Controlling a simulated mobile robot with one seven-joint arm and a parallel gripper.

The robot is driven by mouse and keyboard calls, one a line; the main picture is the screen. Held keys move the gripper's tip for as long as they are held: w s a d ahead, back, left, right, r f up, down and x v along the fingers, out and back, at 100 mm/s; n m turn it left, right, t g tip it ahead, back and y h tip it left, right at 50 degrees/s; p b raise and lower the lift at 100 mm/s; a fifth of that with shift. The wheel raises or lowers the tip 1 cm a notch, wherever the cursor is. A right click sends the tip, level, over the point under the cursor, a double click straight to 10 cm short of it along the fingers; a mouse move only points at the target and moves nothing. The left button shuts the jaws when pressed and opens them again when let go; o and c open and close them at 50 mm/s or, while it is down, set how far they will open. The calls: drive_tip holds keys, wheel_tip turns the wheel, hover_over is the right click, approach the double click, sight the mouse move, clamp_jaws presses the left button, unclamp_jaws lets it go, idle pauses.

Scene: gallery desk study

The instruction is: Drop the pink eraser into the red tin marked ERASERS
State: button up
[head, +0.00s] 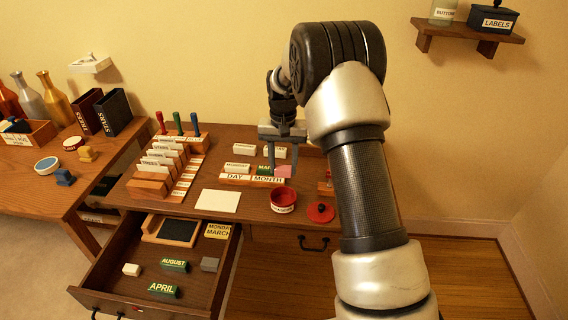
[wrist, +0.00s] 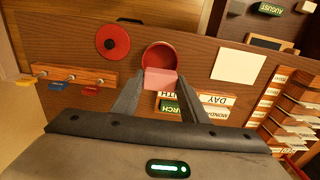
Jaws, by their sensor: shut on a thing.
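The pink eraser (head: 284,171) is between the fingertips of my gripper (head: 279,168), which is shut on it. In the wrist view the eraser (wrist: 160,79) shows between the two fingers of my gripper (wrist: 159,88) and overlaps the near rim of the red tin. The red tin (head: 283,203) stands open on the desk, in front of the eraser in the head view. In the wrist view the tin (wrist: 158,54) shows its open inside just past the eraser. Its label is too small to read. The eraser appears held above the desk.
A red round lid (head: 320,212) lies right of the tin. The DAY/MONTH block holder (head: 236,179) with blocks stands behind and left. A white card (head: 217,201) lies left of the tin. The open drawer (head: 125,275) holds several blocks. Card racks and stamps stand at left.

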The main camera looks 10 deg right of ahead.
idle(0.4)
drive_tip(key=shift+f+b, duration=2.2)
drive_tip(key=shift+f, duration=2.05)
drive_tip(key=o, duration=1.1)
drive_tip(key=shift+r+p, duration=2.35)
drive_tip(key=shift+r, duration=1.2)
